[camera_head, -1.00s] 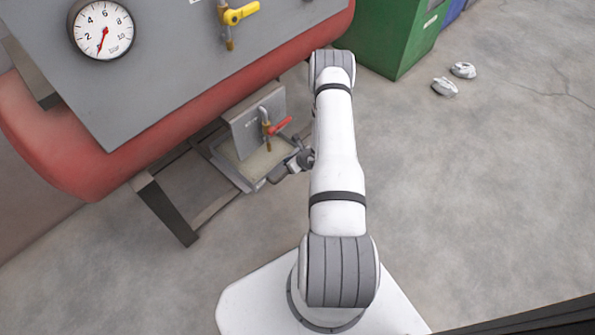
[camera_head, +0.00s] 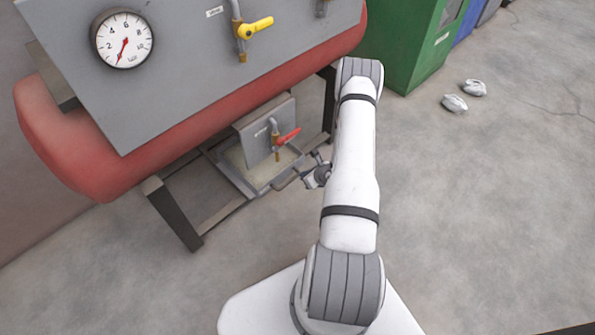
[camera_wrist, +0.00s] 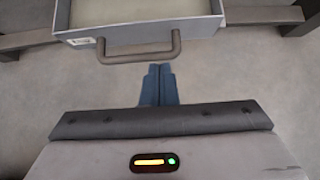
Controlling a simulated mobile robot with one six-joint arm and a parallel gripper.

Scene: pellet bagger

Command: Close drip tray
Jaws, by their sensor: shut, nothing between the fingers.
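The drip tray (camera_head: 236,180) is a shallow grey metal tray with a pale inside. It sits low under the red-handled valve (camera_head: 287,137) and sticks out past the machine's lower frame. In the wrist view its front wall (camera_wrist: 200,30) is at the top, with a grey bar handle (camera_wrist: 140,58) on it. My gripper (camera_wrist: 158,70) is shut and empty, its blue fingertips just in front of the handle, with a small gap showing. In the head view my gripper (camera_head: 290,182) is by the tray's front right side, partly hidden by my arm.
The red and grey machine body (camera_head: 190,125) overhangs the tray, with a gauge (camera_head: 122,39) and a yellow valve (camera_head: 255,27) above. A dark frame leg (camera_head: 175,215) stands left of the tray. A green bin (camera_head: 410,45) and white bags (camera_head: 455,104) are at the back right. The near floor is clear.

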